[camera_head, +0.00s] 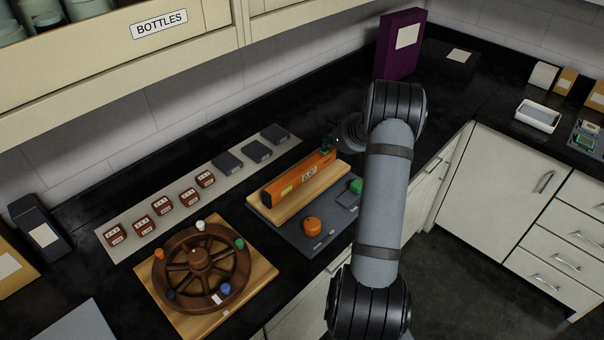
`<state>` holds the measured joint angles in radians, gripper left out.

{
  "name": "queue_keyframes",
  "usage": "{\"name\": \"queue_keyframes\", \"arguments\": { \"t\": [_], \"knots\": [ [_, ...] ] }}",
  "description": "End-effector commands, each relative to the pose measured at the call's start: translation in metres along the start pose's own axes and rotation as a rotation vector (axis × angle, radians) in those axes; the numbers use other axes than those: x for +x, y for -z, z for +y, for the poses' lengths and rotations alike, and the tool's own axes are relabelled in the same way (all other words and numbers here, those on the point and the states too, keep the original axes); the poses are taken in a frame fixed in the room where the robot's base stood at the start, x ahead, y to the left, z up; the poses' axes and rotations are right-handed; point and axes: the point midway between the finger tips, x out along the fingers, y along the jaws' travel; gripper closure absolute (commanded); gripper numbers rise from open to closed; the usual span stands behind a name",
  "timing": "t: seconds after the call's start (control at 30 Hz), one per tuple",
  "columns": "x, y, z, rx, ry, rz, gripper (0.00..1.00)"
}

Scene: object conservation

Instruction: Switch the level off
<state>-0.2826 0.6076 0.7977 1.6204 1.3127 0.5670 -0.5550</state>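The orange level (298,181) lies on a wooden bar on a dark grey board (301,241). It has a small green display (287,189) near its left end and a white panel (309,173) with a reading that looks like 0.0. A small green part shows at the level's right end, close to my gripper (328,148). My gripper is at the upper right end of the level, with its tips very near or touching it; I cannot tell which. The fingers are small and dark, so their opening is unclear.
An orange knob (312,224) and a green block (355,186) sit on the board in front of the level. A wooden wheel (199,259) with coloured pegs lies to the left. Behind is a strip (130,238) with several red blocks and dark plates. A purple box (400,45) stands at the back.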

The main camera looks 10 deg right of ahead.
Motion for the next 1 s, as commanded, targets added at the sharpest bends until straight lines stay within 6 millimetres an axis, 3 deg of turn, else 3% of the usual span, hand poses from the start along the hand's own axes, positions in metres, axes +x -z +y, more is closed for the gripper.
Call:
{"name": "queue_keyframes", "arguments": {
  "t": [1.0],
  "knots": [
    [0.0067,0.0000,0.0070,0.000,0.000,0.000,1.00]
  ]
}}
